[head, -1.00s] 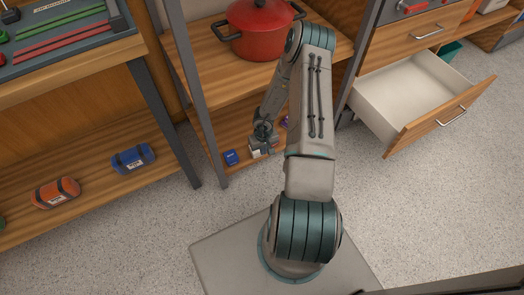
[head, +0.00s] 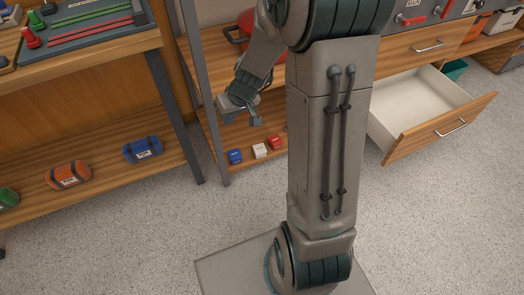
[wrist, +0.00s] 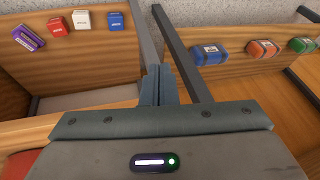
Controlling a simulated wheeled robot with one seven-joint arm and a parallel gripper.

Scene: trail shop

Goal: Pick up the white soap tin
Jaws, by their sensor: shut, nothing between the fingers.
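The white soap tin (head: 260,150) sits on the low shelf of the rack, between a blue tin (head: 235,156) and a red tin (head: 275,142). In the wrist view the white tin (wrist: 82,20) shows at the upper left, again between the red and blue tins. My gripper (head: 256,119) is above and apart from the tins in the head view. In the wrist view my gripper (wrist: 157,86) has its fingers together, with nothing between them.
A purple item (wrist: 28,37) lies beside the red tin. A red pot (head: 240,30) on the shelf above is mostly hidden by my arm. The rack's metal post (head: 207,90) stands left of the tins. An open drawer (head: 425,115) juts out at right.

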